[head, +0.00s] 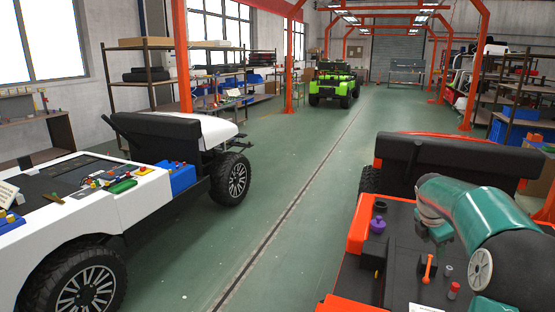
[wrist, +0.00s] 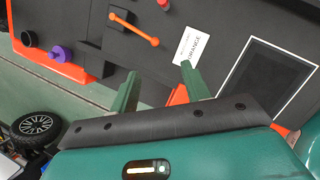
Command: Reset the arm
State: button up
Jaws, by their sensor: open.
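My gripper (wrist: 161,84) shows in the wrist view with its two green fingers wide apart and nothing between them. It hangs over the dark top panel of the orange cart (head: 360,222). An orange-handled lever (wrist: 133,28), a purple knob (wrist: 60,54) and a white card reading ORANGE (wrist: 190,46) lie beyond the fingertips. In the head view my teal arm reaches over the right side of the orange cart. The fingers are not clearly visible there. The orange lever (head: 428,268) and purple knob (head: 377,225) show left of the arm.
A red knob (head: 454,290) stands near my arm. The orange cart's black seat back (head: 450,160) rises behind it. A white cart (head: 150,200) with loose parts stands at left, a green cart (head: 335,85) far back. The green floor aisle (head: 290,190) between is clear.

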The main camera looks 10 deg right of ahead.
jog(key=s+a+r+m+t, duration=0.1)
jog(key=s+a+r+m, duration=0.25)
jog(key=a, duration=0.35)
jog(key=s+a+r+m, duration=0.2)
jog(key=s+a, duration=0.2)
jog(key=a, duration=0.3)
jog(key=s+a+r+m+t, duration=0.1)
jog(key=s+a+r+m, duration=0.2)
jog(key=a, duration=0.4)
jog(key=s+a+f+m+t+y, duration=0.1)
jog(key=s+a+m+y, duration=0.1)
jog(key=s+a+m, duration=0.3)
jog(key=s+a+f+m+y, duration=0.2)
jog(key=s+a+m, duration=0.3)
jog(key=s, duration=0.9)
jog(key=a, duration=0.3)
jog(key=shift+a+f+t, duration=0.25)
jog(key=shift+a+t, duration=0.15)
